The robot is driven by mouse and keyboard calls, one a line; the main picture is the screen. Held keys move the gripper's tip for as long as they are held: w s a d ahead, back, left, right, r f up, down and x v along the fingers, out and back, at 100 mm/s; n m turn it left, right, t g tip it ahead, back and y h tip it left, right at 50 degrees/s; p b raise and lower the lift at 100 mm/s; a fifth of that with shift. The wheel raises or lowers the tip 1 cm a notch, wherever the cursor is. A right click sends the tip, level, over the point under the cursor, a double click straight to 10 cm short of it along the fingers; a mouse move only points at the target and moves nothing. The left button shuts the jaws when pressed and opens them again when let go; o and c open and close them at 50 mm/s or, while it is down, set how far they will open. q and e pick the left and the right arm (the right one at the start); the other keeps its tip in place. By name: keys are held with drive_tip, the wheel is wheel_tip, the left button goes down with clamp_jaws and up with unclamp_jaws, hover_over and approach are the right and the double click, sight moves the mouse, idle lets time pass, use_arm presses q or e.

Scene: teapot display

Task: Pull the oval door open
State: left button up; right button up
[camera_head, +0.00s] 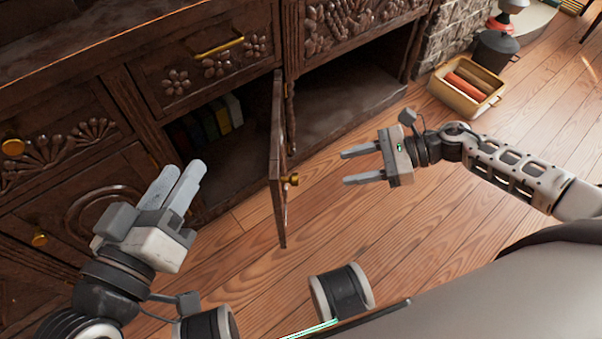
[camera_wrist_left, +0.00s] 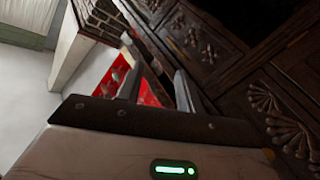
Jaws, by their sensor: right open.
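A carved cabinet door (camera_head: 278,160) stands swung out from the dark wooden cabinet, seen nearly edge-on, with a gold knob (camera_head: 291,180) on its right side; its carving is hard to see. A closed door with a rounded carved outline (camera_head: 100,205) is at the lower left, with a gold knob (camera_head: 40,239). My left gripper (camera_head: 184,168) is in front of the cabinet, left of the swung-out door, with empty fingers apart in the left wrist view (camera_wrist_left: 160,75). My right gripper (camera_head: 345,167) is open and empty, right of the door's knob and apart from it.
Books (camera_head: 212,120) stand inside the open compartment left of the swung-out door. A drawer with a gold handle (camera_head: 219,46) is above. A box of rolled items (camera_head: 465,85) and a dark pot (camera_head: 495,50) are at upper right. The wooden floor (camera_head: 400,240) is clear below my right gripper.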

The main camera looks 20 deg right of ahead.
use_arm(q)
drive_tip(key=shift+w+a+r+m+t+h+b, duration=0.2)
drive_tip(key=shift+w+r+m+t+b, duration=0.2)
drive_tip(key=shift+w+r+t+b, duration=0.25)
drive_tip(key=shift+w+a+r+m+t+h+b, duration=0.1)
drive_tip(key=shift+w+r+m+t+h+b, duration=0.15)
drive_tip(key=shift+r+m+t+b, duration=0.4)
use_arm(e)
drive_tip(key=x, duration=1.1)
drive_tip(key=shift+a+p, duration=0.25)
drive_tip(key=shift+p, duration=0.05)
use_arm(q)
drive_tip(key=shift+r+n, duration=0.15)
drive_tip(key=shift+n, duration=0.1)
use_arm(e)
drive_tip(key=shift+w, duration=0.15)
clamp_jaws()
